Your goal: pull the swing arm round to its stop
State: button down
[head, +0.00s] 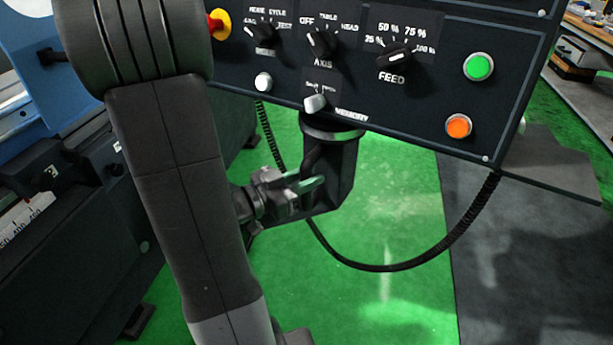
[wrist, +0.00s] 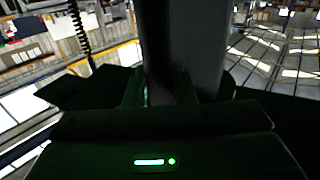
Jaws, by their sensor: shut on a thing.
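The control panel (head: 440,75) is dark and hangs at the top of the head view. Below it is a dark post (head: 345,165) with a round collar, which I take to be part of the swing arm. My gripper (head: 308,184) reaches this post from the left and is shut on a dark upright part there. The wrist view shows the dark upright (wrist: 200,45) between the fingers of my gripper (wrist: 178,92). The exact contact is dark and partly hidden. The swing arm's stop cannot be made out.
A black coiled cable (head: 385,267) loops below the panel, right of my gripper. The blue and dark grinder body (head: 60,200) stands at the left. Green floor (head: 400,310) lies open below, with a grey mat (head: 510,270) at the right.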

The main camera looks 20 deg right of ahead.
dwell(0.3)
jog(key=c, duration=1.3)
grip_release()
jog(key=shift+o, duration=0.2)
jog(key=p+v, duration=0.1)
jog(key=v, duration=1.3)
jog(key=shift+d, duration=0.15)
jog(key=shift+b+x, duration=0.5)
jog(key=shift+x, duration=6.3)
